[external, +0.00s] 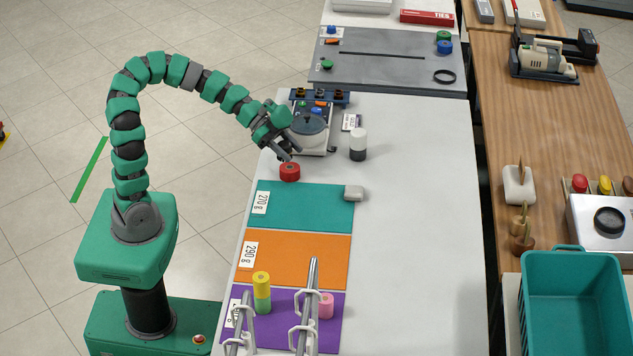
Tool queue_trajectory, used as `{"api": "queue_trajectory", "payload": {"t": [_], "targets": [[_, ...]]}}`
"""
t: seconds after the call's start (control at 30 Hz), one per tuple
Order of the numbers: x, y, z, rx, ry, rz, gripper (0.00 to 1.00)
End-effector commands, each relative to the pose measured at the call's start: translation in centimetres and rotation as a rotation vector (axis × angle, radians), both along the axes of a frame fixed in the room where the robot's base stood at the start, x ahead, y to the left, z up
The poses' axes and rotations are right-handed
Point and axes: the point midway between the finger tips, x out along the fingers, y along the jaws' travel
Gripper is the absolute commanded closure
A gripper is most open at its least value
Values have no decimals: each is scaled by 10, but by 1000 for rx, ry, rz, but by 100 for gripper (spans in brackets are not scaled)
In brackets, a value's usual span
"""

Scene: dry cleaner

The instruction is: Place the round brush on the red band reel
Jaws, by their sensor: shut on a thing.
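A short red cylinder, the red band reel (289,173), shows at the left side of the white table, just above the teal mat. My gripper (286,155) points down at the reel's top and looks shut on it. The fingertips are small and dark here, and I cannot tell whether the reel touches the table. A cylinder with a white top and a dark lower part (358,144) stands upright to the right of my gripper. It may be the round brush, but I cannot tell for sure.
A scale (310,133) with a round grey top stands close beside my gripper. Teal (305,212), orange (310,262) and purple (280,330) mats lie in front. A yellow-and-green stack (262,292), a pink reel (326,306) and metal rails (307,310) are there. The table's right side is clear.

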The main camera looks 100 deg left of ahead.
Motion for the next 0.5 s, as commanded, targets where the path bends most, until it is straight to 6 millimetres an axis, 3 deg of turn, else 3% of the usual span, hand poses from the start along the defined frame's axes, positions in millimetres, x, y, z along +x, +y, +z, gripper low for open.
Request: {"api": "queue_trajectory", "payload": {"t": [0.27,0.5], "targets": [[15,4,-4,-2,1,0,81],[14,4,-34,-5,4,0,81]]}}
